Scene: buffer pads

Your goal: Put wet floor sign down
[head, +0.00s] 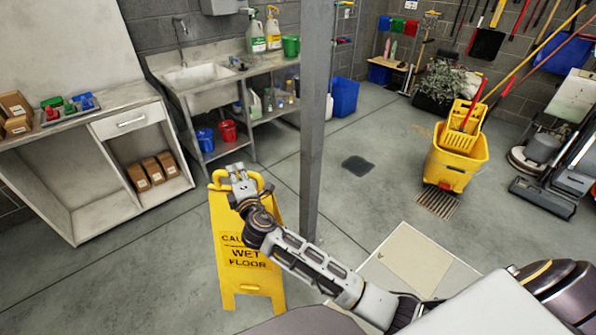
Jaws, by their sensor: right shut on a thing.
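The yellow wet floor sign (229,222) stands upright in the left middle of the head view, with "WET FLOOR" lettering facing me. My right gripper (238,174) is shut on the sign at its top edge, by the handle. My right forearm crosses in front of the sign's right side and hides part of it. The sign's feet are near the floor, but I cannot tell whether they touch it. My left gripper is not in view.
A grey post (314,130) rises just right of the sign. A cabinet (80,125) and a sink bench (262,66) stand behind on the left. A yellow mop bucket (455,162) stands at right. Open floor (385,195) lies between post and bucket.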

